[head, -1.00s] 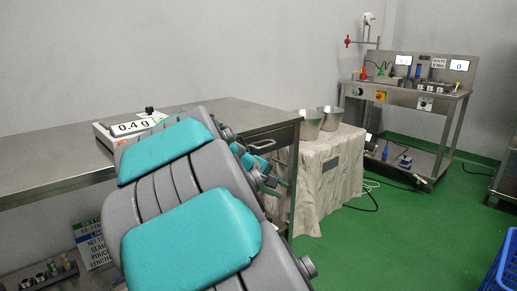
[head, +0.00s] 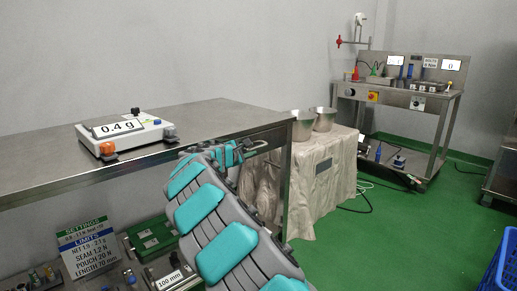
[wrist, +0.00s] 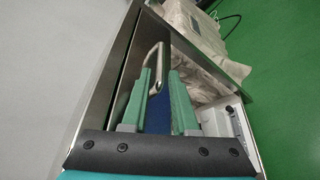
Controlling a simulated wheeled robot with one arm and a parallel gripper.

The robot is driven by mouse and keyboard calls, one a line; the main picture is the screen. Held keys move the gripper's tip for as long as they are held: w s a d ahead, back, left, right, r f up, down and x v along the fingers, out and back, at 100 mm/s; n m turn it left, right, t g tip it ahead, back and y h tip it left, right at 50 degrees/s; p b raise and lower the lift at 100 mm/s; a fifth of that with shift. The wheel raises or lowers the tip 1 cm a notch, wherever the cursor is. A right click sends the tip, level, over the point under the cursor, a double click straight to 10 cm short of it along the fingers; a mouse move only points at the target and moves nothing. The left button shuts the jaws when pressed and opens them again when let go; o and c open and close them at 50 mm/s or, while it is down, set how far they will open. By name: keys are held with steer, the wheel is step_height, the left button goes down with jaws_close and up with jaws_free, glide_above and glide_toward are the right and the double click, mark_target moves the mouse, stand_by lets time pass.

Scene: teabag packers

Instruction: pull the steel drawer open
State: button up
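The steel drawer (head: 272,138) is set under the top of the steel table, at its right end, and looks closed. Its bar handle (wrist: 156,62) stands out from the steel front in the wrist view. My gripper (wrist: 160,82) is open, with green fingers on either side of the near part of the handle. I cannot tell whether either finger touches the bar. In the head view my gripper (head: 240,150) is at the drawer front, and my arm hides part of it.
A scale (head: 125,132) reading 0.4 g sits on the steel table (head: 200,112). A settings sign (head: 88,243) and a green device (head: 150,237) are below. Two steel pots (head: 302,125) stand on a cloth-covered stand to the right. Green floor is clear in front; a blue crate (head: 500,270) is at lower right.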

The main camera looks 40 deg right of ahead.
mark_target(256, 148)
steer(key=shift+x, duration=3.15)
jaws_close()
steer(key=shift+f, duration=0.1)
